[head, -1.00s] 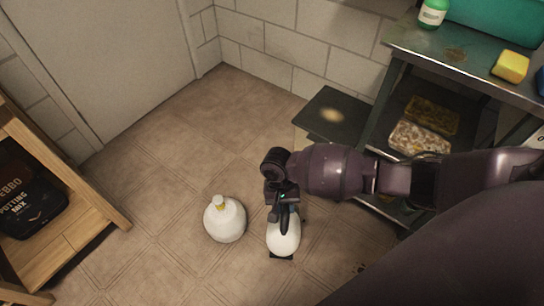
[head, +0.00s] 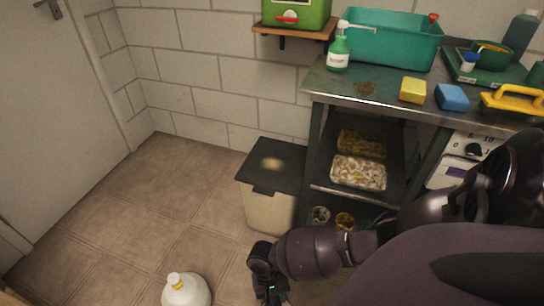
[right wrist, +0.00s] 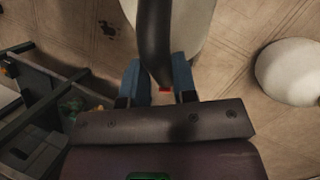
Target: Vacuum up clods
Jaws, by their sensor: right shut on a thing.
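My right gripper (head: 270,292) is low in the head view, at the bottom edge. In the right wrist view its blue fingers (right wrist: 157,84) are shut on the black handle (right wrist: 154,40) of a hand-held vacuum with a white body (right wrist: 190,22). The vacuum's body is out of the head view. Dark clods (right wrist: 108,29) lie on the floor in the wrist view, apart from the vacuum. A brown soil-like patch (head: 366,88) lies on the metal bench top (head: 335,86). My left gripper is not in view.
A lidded bin (head: 270,208) stands beside the bench. A yellow sponge (head: 412,90) and pump bottle (head: 339,52) stand on top. Floor at left is clear.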

